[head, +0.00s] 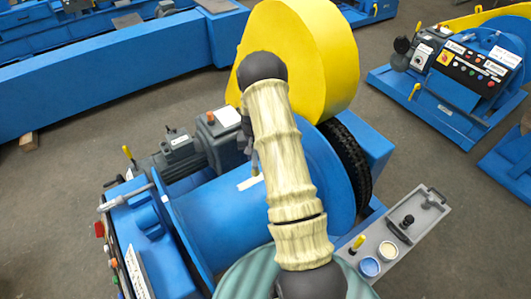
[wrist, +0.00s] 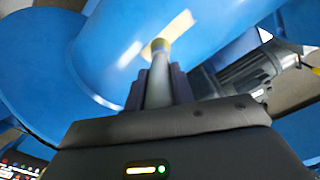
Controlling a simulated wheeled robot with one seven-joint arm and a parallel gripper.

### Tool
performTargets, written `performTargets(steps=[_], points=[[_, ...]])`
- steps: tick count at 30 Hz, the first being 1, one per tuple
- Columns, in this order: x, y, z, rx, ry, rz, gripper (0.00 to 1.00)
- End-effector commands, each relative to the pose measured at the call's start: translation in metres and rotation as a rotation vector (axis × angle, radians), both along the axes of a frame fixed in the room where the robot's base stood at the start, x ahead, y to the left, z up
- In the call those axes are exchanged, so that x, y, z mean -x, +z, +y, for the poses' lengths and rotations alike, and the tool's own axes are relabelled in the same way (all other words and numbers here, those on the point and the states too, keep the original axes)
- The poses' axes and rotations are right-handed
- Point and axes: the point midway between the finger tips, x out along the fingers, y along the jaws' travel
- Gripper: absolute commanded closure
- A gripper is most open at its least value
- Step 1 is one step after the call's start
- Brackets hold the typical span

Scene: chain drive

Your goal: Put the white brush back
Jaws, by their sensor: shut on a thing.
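My gripper (wrist: 158,88) is shut on a slim grey rod-shaped thing (wrist: 158,82) with a yellowish band at its far end. This looks like the brush, but its bristles cannot be made out clearly. It points at the blue drum, close to a pale patch (wrist: 180,28) on the drum. In the head view my gripper is largely hidden behind my arm, and the held thing's yellowish tip (head: 255,171) shows just above the pale patch (head: 250,183). Whether it touches the drum cannot be told.
A grey tray (head: 432,213) at the right holds a blue-filled pot (head: 369,267), a cream-filled pot (head: 388,250), a yellow-ended thing (head: 358,243) and a black knobbed thing (head: 407,221). A yellow guard (head: 320,55), the blue drum (head: 215,225) and a grey motor (head: 178,148) surround my arm.

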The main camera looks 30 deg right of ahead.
Motion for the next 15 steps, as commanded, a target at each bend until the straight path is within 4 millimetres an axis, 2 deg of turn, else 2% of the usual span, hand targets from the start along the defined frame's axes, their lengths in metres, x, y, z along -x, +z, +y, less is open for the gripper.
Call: performTargets(steps=[1, 3, 7, 9, 11, 15], points=[[0.009, -0.012, 0.027, -0.002, 0.062, 0.007, 0.99], [0.022, -0.023, 0.058, -0.002, 0.144, 0.007, 0.99], [0.051, -0.039, 0.109, -0.002, 0.294, 0.006, 0.99], [0.065, -0.044, 0.128, -0.001, 0.355, 0.003, 0.99], [0.073, -0.047, 0.139, -0.001, 0.392, 0.002, 0.99], [0.081, -0.048, 0.148, -0.001, 0.427, -0.001, 0.99]])
